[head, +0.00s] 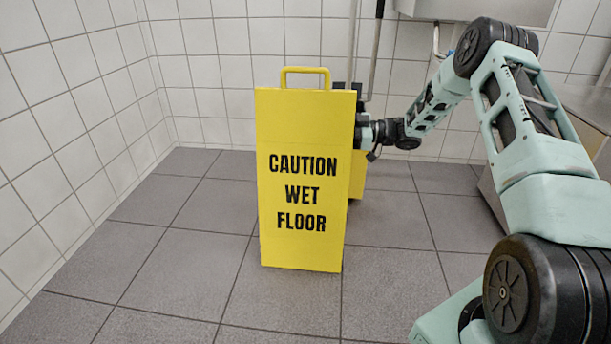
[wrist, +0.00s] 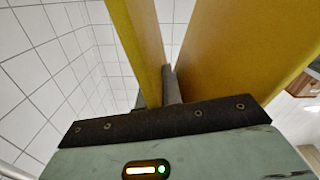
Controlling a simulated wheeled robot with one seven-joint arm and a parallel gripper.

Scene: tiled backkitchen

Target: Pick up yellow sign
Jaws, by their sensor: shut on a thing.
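The yellow sign (head: 305,135) reads "CAUTION WET FLOOR" and is upright in the middle of the head view, with a handle loop on top. Its rear panel shows a little at the right, behind the front one. My gripper (head: 362,130) reaches in from the right at the sign's upper part, and its fingertips are mostly hidden behind the front panel. In the wrist view, two yellow panels of the sign (wrist: 230,50) rise on either side of a dark finger. My gripper (wrist: 170,88) is shut on the sign. I cannot tell whether the sign's bottom edge touches the floor.
Grey floor tiles (head: 180,255) are clear to the left and in front of the sign. White tiled walls (head: 60,110) close off the left and back. A sink (head: 478,8) hangs at the upper right, and a metal unit (head: 590,110) stands at the right edge.

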